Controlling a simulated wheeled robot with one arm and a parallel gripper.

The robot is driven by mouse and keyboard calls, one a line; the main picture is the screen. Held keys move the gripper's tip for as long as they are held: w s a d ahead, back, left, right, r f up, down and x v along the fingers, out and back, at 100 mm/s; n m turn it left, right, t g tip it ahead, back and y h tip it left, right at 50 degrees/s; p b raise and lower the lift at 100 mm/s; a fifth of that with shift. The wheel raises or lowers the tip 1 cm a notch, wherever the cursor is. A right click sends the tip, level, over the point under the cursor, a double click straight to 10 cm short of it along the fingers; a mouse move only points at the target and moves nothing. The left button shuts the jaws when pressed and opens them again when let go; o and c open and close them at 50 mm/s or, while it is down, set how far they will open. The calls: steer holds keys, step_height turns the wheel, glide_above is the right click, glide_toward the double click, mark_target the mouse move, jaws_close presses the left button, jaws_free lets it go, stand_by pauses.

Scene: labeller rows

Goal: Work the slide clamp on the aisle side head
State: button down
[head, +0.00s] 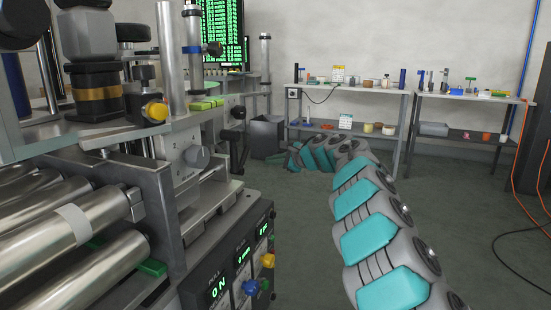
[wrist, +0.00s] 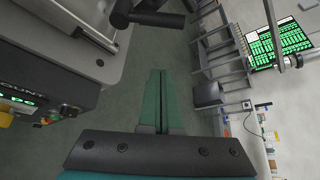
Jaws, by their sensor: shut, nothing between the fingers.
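I cannot tell for sure which part is the slide clamp. In the wrist view a black cylindrical handle (wrist: 150,17) shows at the top, beyond my fingertips and apart from them. My gripper (wrist: 162,72) has its green fingers together, with nothing between them. In the head view my arm reaches away down the aisle; my fingers cannot be made out there.
A control box (head: 240,262) with green displays and coloured knobs sits low beside the rollers (head: 75,240). A grey bin (head: 267,136) stands beyond. Benches (head: 350,90) with small items line the back wall. The floor (head: 480,195) at right is mostly clear, with cables at its edge.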

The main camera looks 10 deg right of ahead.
mark_target(247, 154)
steer(key=w+a+p, duration=0.2)
steer(key=w+a, duration=0.1)
steer(key=a, duration=0.2)
steer(key=shift+w+a+r, duration=0.15)
steer(key=shift+w+a, duration=0.1)
steer(key=shift+w, duration=0.05)
stand_by(0.8)
steer(key=shift+b, duration=1.25)
steer(key=r+n+t+b, duration=0.1)
steer(key=b, duration=0.3)
steer(key=s+a+r+n+b, duration=0.1)
steer(key=b, duration=0.3)
steer(key=shift+s+a+t+h, duration=0.1)
steer(key=shift+s+t+h, duration=0.2)
steer(key=shift+t, duration=0.1)
steer(key=shift+f, duration=0.15)
